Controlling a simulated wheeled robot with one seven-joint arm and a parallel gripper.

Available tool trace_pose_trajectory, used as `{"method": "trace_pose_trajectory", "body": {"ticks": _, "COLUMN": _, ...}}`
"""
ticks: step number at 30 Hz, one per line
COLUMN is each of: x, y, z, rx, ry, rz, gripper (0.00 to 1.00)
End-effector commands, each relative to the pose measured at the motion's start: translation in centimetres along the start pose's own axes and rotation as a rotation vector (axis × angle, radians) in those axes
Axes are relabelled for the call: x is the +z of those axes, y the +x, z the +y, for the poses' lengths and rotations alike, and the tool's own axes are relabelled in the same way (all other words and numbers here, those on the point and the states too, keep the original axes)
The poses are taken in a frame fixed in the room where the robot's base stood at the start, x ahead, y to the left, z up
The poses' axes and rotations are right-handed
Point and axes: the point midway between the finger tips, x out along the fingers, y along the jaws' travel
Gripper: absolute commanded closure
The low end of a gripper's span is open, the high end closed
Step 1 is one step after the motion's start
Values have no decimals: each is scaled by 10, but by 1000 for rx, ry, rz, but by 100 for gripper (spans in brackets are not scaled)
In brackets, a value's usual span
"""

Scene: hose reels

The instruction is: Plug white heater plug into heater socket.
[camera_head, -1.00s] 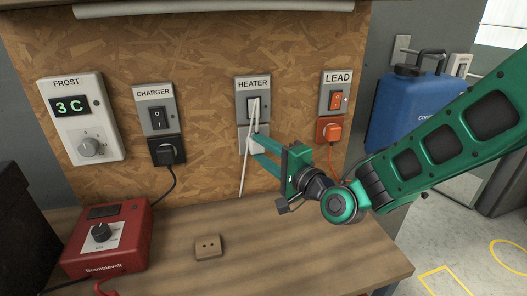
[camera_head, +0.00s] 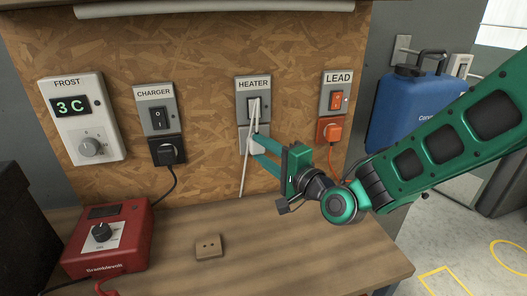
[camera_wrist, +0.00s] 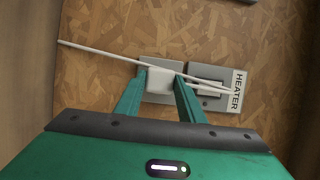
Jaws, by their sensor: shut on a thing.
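The heater socket plate (camera_head: 243,133) is grey and sits on the chipboard wall, below the switch labelled HEATER (camera_head: 253,104). My gripper (camera_head: 254,143) is in front of this plate, its fingers reaching in from the right. In the wrist view, my gripper (camera_wrist: 160,79) is shut on the white heater plug (camera_wrist: 159,80), which lies over the socket plate (camera_wrist: 150,98). A thin white lead (camera_head: 244,175) hangs down from the plug area, and another white length crosses the switch. The plug hides the socket holes, so I cannot tell whether it is seated.
To the left is the charger socket with a black plug (camera_head: 167,151). To the right, an orange plug (camera_head: 332,132) sits in the LEAD socket. The bench holds a red box (camera_head: 108,236) and a small brown socket block (camera_head: 208,246). A blue container (camera_head: 405,112) is at right.

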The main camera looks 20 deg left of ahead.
Motion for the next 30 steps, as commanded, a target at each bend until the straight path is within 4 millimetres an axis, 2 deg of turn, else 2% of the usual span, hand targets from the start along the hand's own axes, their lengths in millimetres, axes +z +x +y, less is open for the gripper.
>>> {"method": "trace_pose_trajectory", "body": {"ticks": 30, "x": -4, "y": 10, "z": 0, "rx": 0, "ry": 0, "rz": 0, "gripper": 84}}
